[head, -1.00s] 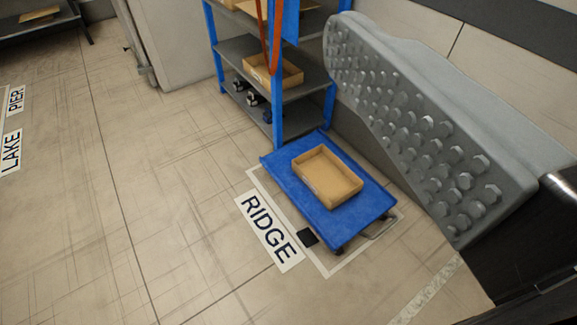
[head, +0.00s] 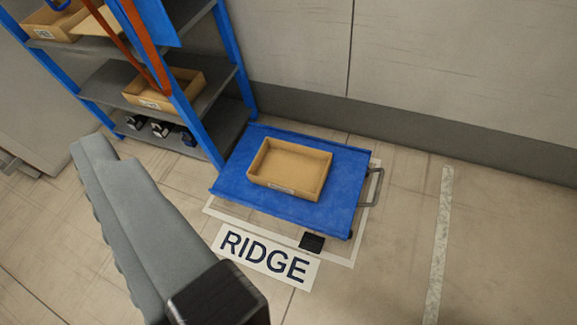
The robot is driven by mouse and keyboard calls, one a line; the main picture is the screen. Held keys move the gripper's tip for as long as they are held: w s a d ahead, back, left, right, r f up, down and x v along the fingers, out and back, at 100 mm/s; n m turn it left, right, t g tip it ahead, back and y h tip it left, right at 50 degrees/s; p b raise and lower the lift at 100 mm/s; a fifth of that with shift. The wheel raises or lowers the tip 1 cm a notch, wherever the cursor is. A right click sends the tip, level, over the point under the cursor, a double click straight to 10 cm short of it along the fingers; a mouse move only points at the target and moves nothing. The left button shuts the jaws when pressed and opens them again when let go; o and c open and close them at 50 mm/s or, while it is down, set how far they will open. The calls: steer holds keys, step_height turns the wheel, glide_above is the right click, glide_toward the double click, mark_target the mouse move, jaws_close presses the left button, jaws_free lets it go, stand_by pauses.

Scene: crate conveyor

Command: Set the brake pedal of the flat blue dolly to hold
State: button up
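The flat blue dolly (head: 334,205) stands on the floor in a white-outlined bay in front of the wall. A small black pedal (head: 312,242) sticks out low at its near side, close to the RIDGE label. Whether the pedal is up or pressed down cannot be made out. One grey finger of my gripper (head: 140,215) shows large at the lower left, its bumpy pad facing left. Nothing lies against the pad, so the gripper looks open and empty. The other finger is out of view. The finger is apart from the dolly and pedal.
A cardboard crate (head: 290,168) sits on the dolly. A grey handle (head: 374,187) is at the dolly's right end. A blue-framed shelf (head: 205,140) stands close at the left. The RIDGE label (head: 265,257) lies in front. The floor to the right is clear.

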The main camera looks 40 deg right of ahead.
steer(key=w+f+m+g+h, duration=0.1)
steer(key=w+f+m, duration=0.1)
steer(key=w+f, duration=0.65)
steer(key=w+f+m+g+h, duration=0.15)
steer(key=w+f, duration=0.35)
steer(key=f, duration=0.6)
steer(key=w+f+m+g+h, duration=0.1)
steer(key=w+f+m, duration=0.1)
steer(key=w+f, duration=0.65)
steer(key=m+g+h, duration=0.5)
steer(key=g+h, duration=0.3)
steer(key=h, duration=0.1)
glide_toward(309, 250)
steer(key=shift+n, duration=0.25)
steer(key=x, duration=1.2)
steer(key=shift+w+d+f, duration=0.15)
steer(key=shift+d+f, duration=0.05)
steer(key=shift+d, duration=0.05)
